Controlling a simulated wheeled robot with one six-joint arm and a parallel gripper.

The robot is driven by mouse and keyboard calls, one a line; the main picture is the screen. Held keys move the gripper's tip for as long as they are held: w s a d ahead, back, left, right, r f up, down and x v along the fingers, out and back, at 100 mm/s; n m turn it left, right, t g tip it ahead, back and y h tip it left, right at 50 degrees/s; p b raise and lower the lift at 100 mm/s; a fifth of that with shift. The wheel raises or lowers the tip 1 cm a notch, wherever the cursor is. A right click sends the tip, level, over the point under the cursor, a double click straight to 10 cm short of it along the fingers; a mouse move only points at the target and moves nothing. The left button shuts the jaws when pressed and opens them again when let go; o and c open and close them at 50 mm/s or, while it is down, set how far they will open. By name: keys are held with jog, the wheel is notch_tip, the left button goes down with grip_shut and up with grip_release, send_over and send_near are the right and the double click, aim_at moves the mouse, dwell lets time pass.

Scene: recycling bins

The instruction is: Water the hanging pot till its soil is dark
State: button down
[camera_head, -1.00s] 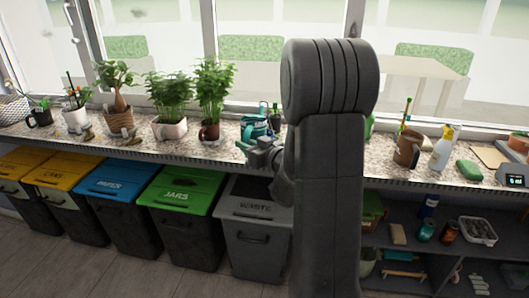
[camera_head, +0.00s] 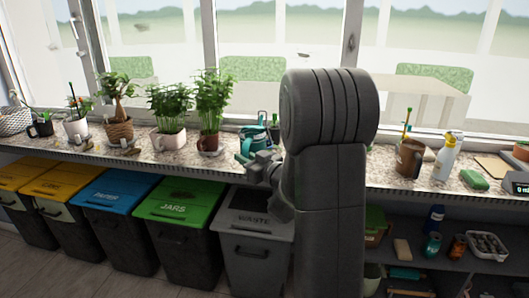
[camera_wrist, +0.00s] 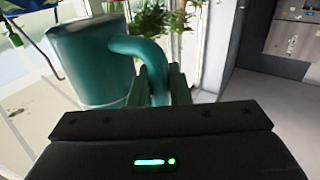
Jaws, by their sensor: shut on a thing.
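A teal watering can (camera_wrist: 95,60) fills the left of the wrist view, and my gripper (camera_wrist: 158,85) is shut on its curved handle. In the head view the watering can (camera_head: 250,140) and my gripper (camera_head: 260,163) show just left of my arm, over the counter's front part. Contact between can and counter cannot be told. The can's spout is not clearly seen. No hanging pot shows in the head view. A blue thing (camera_wrist: 30,5) with dark leaves is cut off at the wrist view's top left; I cannot tell if it is the hanging pot.
Several potted plants (camera_head: 210,105) stand on the speckled counter (camera_head: 180,157) to the left. A brown mug (camera_head: 409,158) and spray bottle (camera_head: 446,157) stand to the right. Lidded bins, including the waste bin (camera_head: 255,225), line the front below. Windows are behind.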

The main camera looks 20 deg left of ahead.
aim_at(247, 149)
jog(key=shift+a+r, duration=0.15)
jog(key=shift+a, duration=0.05)
jog(key=shift+r+p, duration=1.05)
jog(key=shift+r, duration=0.45)
jog(key=shift+f, duration=0.1)
jog(key=shift+d, duration=0.1)
